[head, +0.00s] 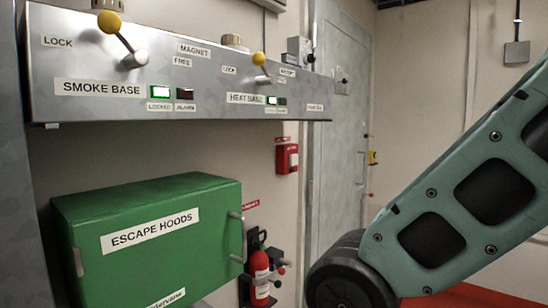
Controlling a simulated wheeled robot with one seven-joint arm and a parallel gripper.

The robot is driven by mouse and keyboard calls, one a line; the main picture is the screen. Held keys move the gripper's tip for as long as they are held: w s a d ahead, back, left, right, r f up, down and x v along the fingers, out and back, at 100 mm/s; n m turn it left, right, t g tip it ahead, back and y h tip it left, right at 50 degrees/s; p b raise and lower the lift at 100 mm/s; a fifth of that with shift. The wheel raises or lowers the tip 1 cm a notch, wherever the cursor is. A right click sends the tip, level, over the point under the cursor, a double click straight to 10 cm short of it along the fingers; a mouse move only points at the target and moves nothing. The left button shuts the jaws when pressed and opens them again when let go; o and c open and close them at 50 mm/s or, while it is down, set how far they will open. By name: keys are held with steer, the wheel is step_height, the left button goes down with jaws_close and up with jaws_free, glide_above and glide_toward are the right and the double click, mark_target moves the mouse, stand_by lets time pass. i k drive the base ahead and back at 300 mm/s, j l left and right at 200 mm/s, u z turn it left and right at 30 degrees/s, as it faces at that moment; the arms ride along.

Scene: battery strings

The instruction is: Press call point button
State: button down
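A small red call point box (287,158) is on the wall right of centre in the head view, left of the grey door. It has a pale central part, too small to tell whether that is the button, and a red label above it. My gripper is outside this view. Only a teal and black link of my arm shows at the right, apart from the call point in the picture.
A steel panel (200,95) with yellow-knobbed levers juts out at the upper left. A green escape hoods box (150,240) stands below it. A red extinguisher (260,275) is under the call point. A grey door (340,130) is to the right.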

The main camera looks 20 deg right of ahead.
mark_target(293, 159)
steer(key=i+l+u, duration=0.1)
steer(key=i+l, duration=0.2)
steer(key=i+l+u, duration=0.25)
steer(key=i+l, duration=0.25)
steer(key=l, duration=0.25)
steer(key=i+l+u, duration=0.1)
steer(key=i+l, duration=0.15)
steer(key=l, duration=0.15)
